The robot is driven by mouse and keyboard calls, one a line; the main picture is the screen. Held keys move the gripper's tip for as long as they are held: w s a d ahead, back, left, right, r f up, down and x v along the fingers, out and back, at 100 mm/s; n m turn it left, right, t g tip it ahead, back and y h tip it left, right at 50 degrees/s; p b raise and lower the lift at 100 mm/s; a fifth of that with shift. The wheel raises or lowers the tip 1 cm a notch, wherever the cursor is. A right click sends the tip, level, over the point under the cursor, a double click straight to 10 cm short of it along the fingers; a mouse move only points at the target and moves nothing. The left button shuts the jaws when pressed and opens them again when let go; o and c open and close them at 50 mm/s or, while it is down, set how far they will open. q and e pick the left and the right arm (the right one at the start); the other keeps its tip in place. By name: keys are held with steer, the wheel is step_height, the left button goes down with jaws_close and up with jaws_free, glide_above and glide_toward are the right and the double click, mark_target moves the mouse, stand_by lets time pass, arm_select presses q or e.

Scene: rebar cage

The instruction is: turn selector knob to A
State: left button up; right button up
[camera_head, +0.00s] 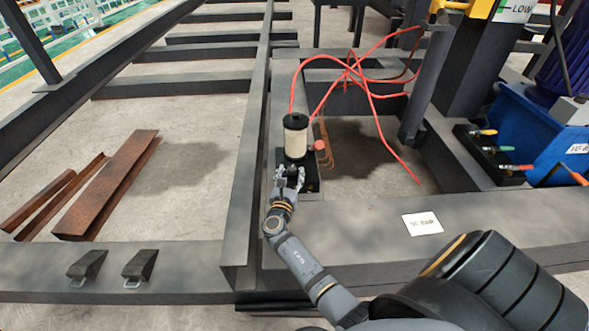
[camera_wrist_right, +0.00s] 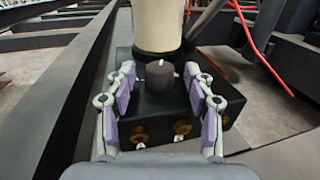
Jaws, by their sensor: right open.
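The selector knob (camera_wrist_right: 160,73) is a short dark grey cylinder on top of a black box (camera_wrist_right: 150,98) in the right wrist view. My right gripper (camera_wrist_right: 160,82) is open, with one finger on each side of the knob and a visible gap on both sides. My left gripper is not in view.
The cream cylinder (camera_wrist_right: 158,22) stands right behind the knob. Red hoses (camera_head: 350,70) loop behind. Dark steel beams (camera_head: 245,180) frame the area.

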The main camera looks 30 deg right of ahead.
jaws_close()
steer(key=shift+r, duration=0.1)
